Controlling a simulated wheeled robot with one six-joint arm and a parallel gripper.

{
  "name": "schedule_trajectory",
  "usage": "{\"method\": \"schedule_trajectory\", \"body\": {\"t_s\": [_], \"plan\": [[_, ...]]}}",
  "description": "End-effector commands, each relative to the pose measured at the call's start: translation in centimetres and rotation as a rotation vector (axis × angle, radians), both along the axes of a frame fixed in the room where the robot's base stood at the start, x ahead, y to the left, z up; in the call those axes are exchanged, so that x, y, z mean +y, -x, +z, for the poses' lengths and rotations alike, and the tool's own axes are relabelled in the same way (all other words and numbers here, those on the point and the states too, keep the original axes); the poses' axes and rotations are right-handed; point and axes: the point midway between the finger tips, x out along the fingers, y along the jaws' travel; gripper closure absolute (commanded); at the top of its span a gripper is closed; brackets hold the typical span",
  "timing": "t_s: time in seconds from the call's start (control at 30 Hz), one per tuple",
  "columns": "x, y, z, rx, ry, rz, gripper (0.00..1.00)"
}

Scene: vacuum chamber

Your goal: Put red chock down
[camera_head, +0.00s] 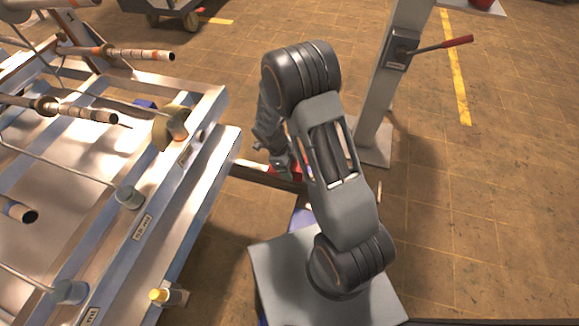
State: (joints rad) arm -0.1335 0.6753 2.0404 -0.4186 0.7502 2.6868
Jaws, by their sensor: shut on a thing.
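My arm reaches up from my base and bends down at the far side. My gripper (281,168) shows only in part, behind the arm link, low beside the right side of the metal frame. It is shut on the red chock (297,173), of which only a small red patch shows between gripper and arm. The rest of the chock is hidden, so I cannot tell whether it touches anything below.
A metal frame (205,190) with copper-coloured pipes fills the left side. A grey post (385,100) with a red-handled lever (440,46) stands behind my arm. A wheeled cart (165,10) is at the top. The tiled floor (500,210) at right is clear.

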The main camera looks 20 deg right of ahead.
Motion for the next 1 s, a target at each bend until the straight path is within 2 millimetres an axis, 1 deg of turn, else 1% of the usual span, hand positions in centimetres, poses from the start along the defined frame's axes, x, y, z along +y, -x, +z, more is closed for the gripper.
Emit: {"method": "schedule_trajectory", "body": {"t_s": [0.03, 0.27, 0.43, 0.47, 0.7, 0.9, 1.0], "plan": [[-0.01, -0.04, -0.29, -0.001, 0.000, 0.000, 0.68], [-0.01, -0.05, -0.19, -0.002, 0.000, -0.001, 0.68], [-0.02, -0.04, -0.63, -0.002, 0.001, 0.000, 0.68], [-0.02, -0.03, -0.50, -0.001, 0.000, 0.000, 0.23], [-0.03, -0.01, -0.47, -0.001, 0.001, 0.000, 0.00], [-0.04, -0.01, -0.45, -0.001, 0.001, 0.000, 0.00], [-0.03, -0.01, -0.07, -0.001, 0.001, 0.000, 0.00]]}}
